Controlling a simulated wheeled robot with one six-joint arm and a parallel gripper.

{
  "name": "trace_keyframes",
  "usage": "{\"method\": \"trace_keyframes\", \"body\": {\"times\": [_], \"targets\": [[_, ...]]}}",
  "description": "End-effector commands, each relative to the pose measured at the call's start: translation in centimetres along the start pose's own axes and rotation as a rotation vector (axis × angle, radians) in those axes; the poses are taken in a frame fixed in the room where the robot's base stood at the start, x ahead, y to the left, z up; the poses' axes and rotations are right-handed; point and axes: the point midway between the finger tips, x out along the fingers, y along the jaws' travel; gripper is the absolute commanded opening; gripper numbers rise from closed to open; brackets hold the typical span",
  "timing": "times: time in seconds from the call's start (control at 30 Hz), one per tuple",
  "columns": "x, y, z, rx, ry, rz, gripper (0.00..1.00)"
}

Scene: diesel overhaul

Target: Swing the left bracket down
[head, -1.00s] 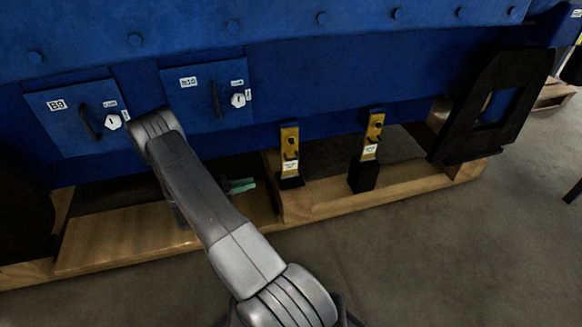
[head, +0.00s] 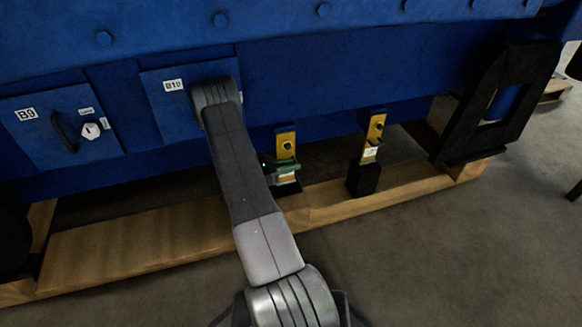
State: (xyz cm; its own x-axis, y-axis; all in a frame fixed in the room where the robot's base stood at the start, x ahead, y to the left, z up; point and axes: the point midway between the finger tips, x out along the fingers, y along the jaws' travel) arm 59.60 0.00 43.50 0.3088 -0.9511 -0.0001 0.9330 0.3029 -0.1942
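The left bracket (head: 285,139) is a yellow upright strip on the lower edge of the blue engine block, just right of my arm. A similar right bracket (head: 376,128) stands further right, with a black block at its foot. My gripper (head: 284,168) shows only as green fingertips beyond my forearm, at the lower part of the left bracket. The fingertips overlap the bracket in the picture. I cannot tell whether they touch it or are closed on it. My arm hides the rest of the gripper.
Covers B9 (head: 60,128) and B10 (head: 180,115) are on the blue block, B10 partly behind my arm. A wooden beam (head: 150,246) runs below. A black frame (head: 500,100) stands at the right. Grey floor in front is clear.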

Motion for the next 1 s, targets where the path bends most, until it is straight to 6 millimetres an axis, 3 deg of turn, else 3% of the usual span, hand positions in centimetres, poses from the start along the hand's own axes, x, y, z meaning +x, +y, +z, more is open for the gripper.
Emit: {"method": "trace_keyframes", "body": {"times": [0.3, 0.4, 0.77, 1.0], "targets": [[0.2, 0.0, 0.0, 0.0, 0.0, 0.0, 0.2], [0.2, 0.0, 0.0, 0.0, 0.0, 0.0, 0.0], [0.2, -0.2, -0.1, -0.001, 0.0, 0.0, 0.0], [0.2, -1.3, -0.8, -0.004, 0.0, 0.0, 0.0]]}}
